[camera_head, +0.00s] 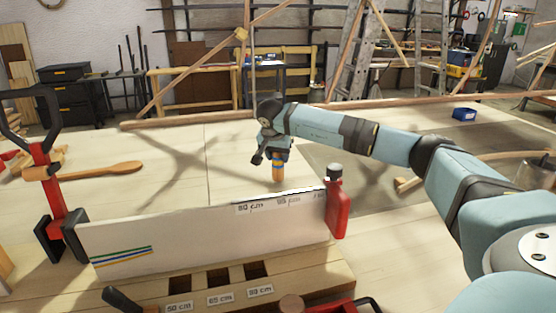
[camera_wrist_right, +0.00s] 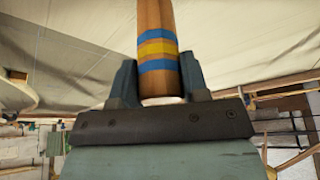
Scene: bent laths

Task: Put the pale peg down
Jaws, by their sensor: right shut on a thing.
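The peg (camera_head: 278,172) is a wooden rod with a yellow band between blue bands. My right gripper (camera_head: 275,152) is shut on it and points down over the pale bench top, behind the upright white board. The peg's lower tip shows above the board's top edge; I cannot tell whether it touches the bench. In the right wrist view the peg (camera_wrist_right: 154,22) sits between both fingers of the gripper (camera_wrist_right: 158,80) and runs out past the top edge. My left gripper is not in view.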

